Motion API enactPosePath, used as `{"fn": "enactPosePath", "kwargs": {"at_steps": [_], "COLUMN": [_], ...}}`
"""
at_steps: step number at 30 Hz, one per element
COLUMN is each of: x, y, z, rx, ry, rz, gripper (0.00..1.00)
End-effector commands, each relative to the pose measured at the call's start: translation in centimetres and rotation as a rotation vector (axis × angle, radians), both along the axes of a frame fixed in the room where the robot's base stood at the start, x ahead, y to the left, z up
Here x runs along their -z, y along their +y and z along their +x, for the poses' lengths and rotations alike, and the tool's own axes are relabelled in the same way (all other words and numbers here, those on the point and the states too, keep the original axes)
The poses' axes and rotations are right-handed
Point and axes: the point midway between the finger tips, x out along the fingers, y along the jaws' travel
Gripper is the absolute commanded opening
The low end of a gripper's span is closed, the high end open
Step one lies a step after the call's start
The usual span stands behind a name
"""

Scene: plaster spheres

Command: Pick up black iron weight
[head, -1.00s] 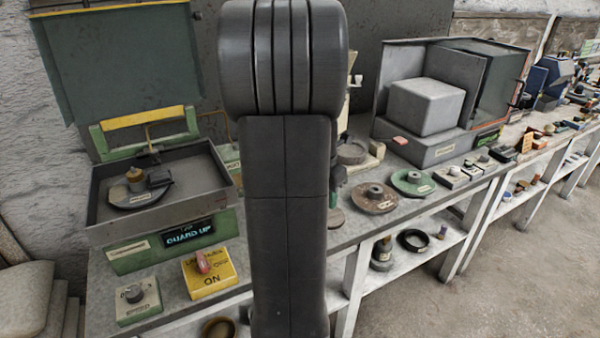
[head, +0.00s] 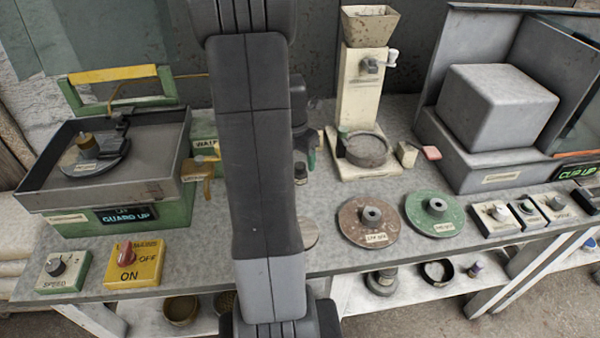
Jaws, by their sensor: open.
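A dark, round weight-like piece (head: 381,282) stands on the lower shelf below the bench, partly under the bench edge in the head view. It looks like the black iron weight, but it is small and shaded, so I cannot be sure. My gripper (head: 302,172) shows only in part, hanging above the bench behind my arm's upright link. It is open, and I see nothing held in it. It is above and to the left of the dark piece, well apart from it. My arm hides the middle of the bench.
A brown disc (head: 368,220) and a green disc (head: 435,214) lie on the bench (head: 335,262). A black ring (head: 437,272) lies beside the dark piece. A cream hopper stand (head: 362,105) is behind. A guarded machine (head: 120,165) and a yellow switch box (head: 134,265) are left.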

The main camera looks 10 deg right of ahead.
Motion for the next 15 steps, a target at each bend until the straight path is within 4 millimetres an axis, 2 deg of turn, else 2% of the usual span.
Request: {"fn": "enactPosePath", "kwargs": {"at_steps": [7,15], "x": [1.6,5.1], "y": [-0.2,-0.6], "z": [0.1,0.4], "rx": [0.000,0.000], "ry": [0.001,0.002], "rz": [0.000,0.001], "gripper": [0.65,0.65]}}
